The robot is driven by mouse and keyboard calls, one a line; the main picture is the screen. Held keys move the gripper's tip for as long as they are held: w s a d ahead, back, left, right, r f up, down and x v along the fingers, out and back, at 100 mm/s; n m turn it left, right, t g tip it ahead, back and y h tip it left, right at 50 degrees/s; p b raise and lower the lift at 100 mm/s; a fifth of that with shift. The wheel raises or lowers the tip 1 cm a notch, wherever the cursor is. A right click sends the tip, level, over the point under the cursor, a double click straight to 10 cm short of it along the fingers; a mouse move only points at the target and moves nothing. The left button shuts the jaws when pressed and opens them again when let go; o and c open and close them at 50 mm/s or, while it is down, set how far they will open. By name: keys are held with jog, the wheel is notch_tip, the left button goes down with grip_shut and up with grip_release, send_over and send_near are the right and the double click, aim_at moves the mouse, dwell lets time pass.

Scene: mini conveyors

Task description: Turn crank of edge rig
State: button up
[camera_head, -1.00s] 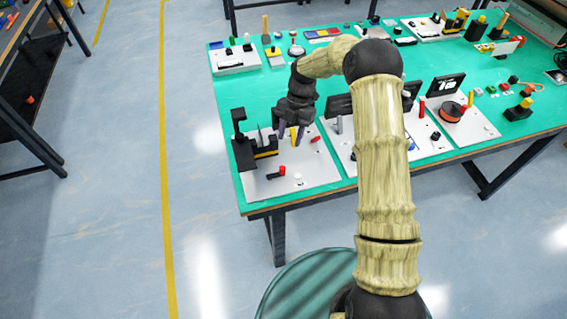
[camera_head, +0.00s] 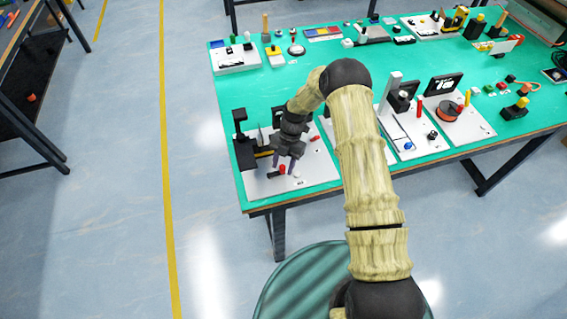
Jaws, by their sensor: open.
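The edge rig (camera_head: 313,179) is a pale board at the table's front left corner. It carries a black upright post (camera_head: 240,125) and a black-and-yellow conveyor part, now partly hidden by my gripper. Its crank (camera_head: 282,170) is a short black arm with an upright red handle near the board's front edge. My gripper (camera_head: 284,163) is open and points down. Its two dark fingers are at the red handle, one to its left and one to its right in the picture. I cannot tell whether they touch it.
A small white knob (camera_head: 297,174) stands just right of the crank. Another board (camera_head: 431,150) with a blue knob and black parts lies to the right, partly behind my arm. The green table (camera_head: 235,100) has clear room behind the rig.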

grip_shut()
jog(key=shift+s, duration=0.1)
